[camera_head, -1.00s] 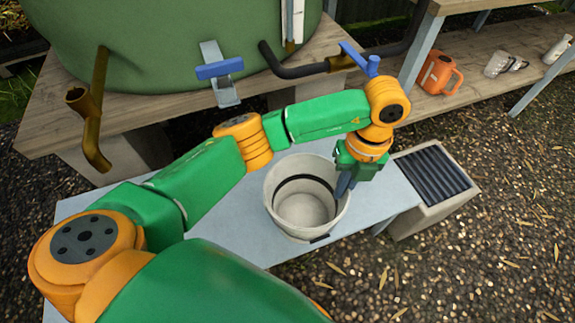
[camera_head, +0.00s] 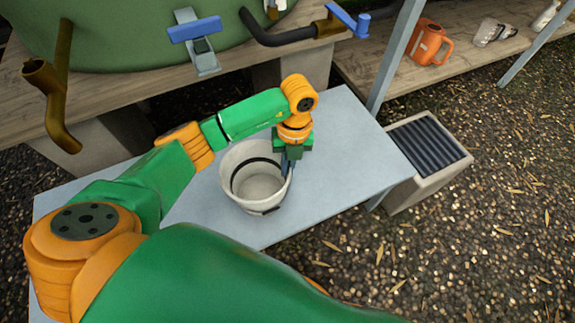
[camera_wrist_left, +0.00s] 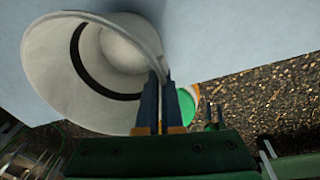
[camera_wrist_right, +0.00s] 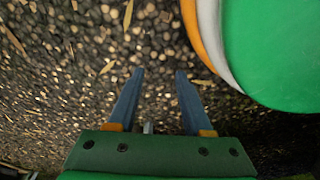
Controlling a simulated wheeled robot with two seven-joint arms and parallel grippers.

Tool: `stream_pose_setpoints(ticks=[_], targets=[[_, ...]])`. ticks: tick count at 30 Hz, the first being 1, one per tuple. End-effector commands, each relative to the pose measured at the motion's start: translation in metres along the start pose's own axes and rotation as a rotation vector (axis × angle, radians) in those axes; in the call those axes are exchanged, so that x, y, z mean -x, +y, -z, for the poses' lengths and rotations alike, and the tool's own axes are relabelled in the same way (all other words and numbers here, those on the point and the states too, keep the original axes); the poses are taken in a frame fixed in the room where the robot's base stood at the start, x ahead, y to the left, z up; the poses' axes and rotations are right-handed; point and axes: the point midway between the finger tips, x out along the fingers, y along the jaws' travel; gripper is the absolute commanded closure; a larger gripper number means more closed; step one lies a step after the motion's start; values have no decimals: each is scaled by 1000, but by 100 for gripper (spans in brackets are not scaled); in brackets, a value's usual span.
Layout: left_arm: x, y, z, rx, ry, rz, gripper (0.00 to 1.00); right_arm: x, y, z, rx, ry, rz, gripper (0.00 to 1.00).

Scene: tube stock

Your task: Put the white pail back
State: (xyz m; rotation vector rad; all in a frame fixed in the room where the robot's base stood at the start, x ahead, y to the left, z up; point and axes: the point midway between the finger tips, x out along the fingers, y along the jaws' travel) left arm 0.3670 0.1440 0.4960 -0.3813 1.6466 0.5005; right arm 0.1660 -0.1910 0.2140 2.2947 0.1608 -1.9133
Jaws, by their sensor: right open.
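The white pail (camera_head: 240,186) is upright and appears to be on or just above the pale grey table (camera_head: 335,190); I cannot tell whether its base touches. Its open mouth with a dark band inside faces up, and it also shows in the left wrist view (camera_wrist_left: 95,75). My left gripper (camera_head: 288,168) is at the pail's right rim. In the left wrist view its two fingers (camera_wrist_left: 160,98) are close together with the pail's wall between them. My right gripper (camera_wrist_right: 153,80) shows only in its wrist view, open and empty above gravel.
A green tank (camera_head: 120,35) with pipes and a blue-handled valve stands on a wooden bench behind. A grated drain box (camera_head: 430,160) is right of the table. A shelf (camera_head: 400,85) holds an orange jug (camera_head: 430,42) and clear jugs (camera_head: 492,32). The table's right part is clear.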

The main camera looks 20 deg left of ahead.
Motion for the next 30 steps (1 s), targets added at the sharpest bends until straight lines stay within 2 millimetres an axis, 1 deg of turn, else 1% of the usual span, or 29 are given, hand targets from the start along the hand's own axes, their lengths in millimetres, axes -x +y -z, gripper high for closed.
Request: stream_pose_setpoints(ticks=[1,2,3,4,11,14,17,23,25,27,30], targets=[[-1,0,0,0,0,0,91,0,-1,1,0,2,1,50],[-1,0,0,0,0,0,83,0,0,1,0,2,1,50],[-1,0,0,0,0,0,72,0,0,1,0,2,1,50],[-1,0,0,0,0,0,67,0,0,1,0,1,1,50],[-1,0,0,0,0,0,67,0,0,1,-1,2,1,50],[5,0,0,0,0,1,67,4,0,2,-1,5,1,50],[22,0,0,1,-2,2,67,4,4,-6,2,-4,-5,50],[76,0,0,1,-4,5,67,11,12,-19,3,-8,-18,50],[96,0,0,0,-3,2,67,16,16,-26,4,-11,-24,50],[110,0,0,1,-2,2,67,19,20,-32,5,-12,-29,50],[121,0,0,2,-2,2,67,21,23,-37,5,-12,-34,50]])
